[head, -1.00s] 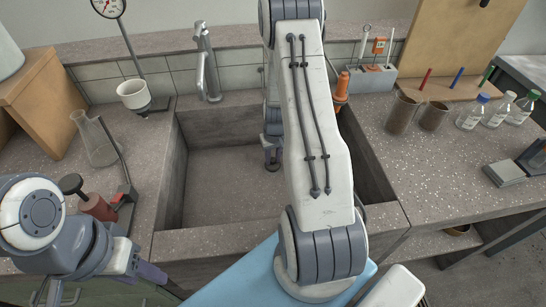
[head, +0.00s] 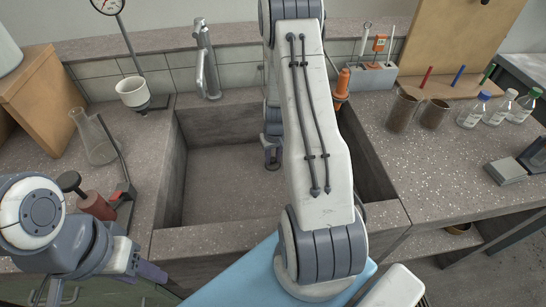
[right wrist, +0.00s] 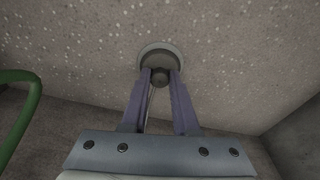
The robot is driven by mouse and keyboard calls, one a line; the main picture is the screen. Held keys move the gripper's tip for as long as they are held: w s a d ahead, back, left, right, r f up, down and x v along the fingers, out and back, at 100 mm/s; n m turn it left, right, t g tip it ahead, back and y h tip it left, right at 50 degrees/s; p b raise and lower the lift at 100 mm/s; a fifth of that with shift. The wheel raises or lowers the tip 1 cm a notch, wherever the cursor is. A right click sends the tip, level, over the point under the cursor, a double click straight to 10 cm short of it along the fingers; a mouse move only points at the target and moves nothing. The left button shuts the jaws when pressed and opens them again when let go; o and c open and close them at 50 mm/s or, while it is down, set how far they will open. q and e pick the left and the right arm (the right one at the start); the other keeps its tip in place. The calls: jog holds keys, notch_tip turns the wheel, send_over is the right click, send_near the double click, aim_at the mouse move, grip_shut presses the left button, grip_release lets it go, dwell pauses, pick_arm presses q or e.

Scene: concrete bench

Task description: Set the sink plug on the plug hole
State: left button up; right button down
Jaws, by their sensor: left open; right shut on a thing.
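My right gripper (right wrist: 160,78) reaches down into the sink basin (head: 215,190), its two purple fingers shut on the dark knob of the sink plug (right wrist: 159,77). In the right wrist view a round plug hole with a pale rim (right wrist: 146,52) lies right behind the fingertips, and the plug overlaps its lower part. I cannot tell whether the plug touches the hole. In the head view the right gripper (head: 272,164) is small and the plug is hard to make out. My left gripper (head: 152,273) is open and empty at the front left, outside the basin.
A faucet (head: 207,65) stands behind the basin. Beakers (head: 403,112) and capped bottles (head: 472,112) stand on the right counter. A green curved thing (right wrist: 22,115) shows at the wrist view's left edge.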

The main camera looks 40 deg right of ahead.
aim_at(274, 167)
jog(key=shift+f, duration=0.15)
jog(key=c, duration=0.6)
grip_release()
notch_tip(274, 167, up, 10)
jog(key=s+p, duration=0.1)
jog(key=shift+a+r, duration=0.2)
jog(key=shift+a, duration=0.05)
jog(key=shift+s, duration=0.1)
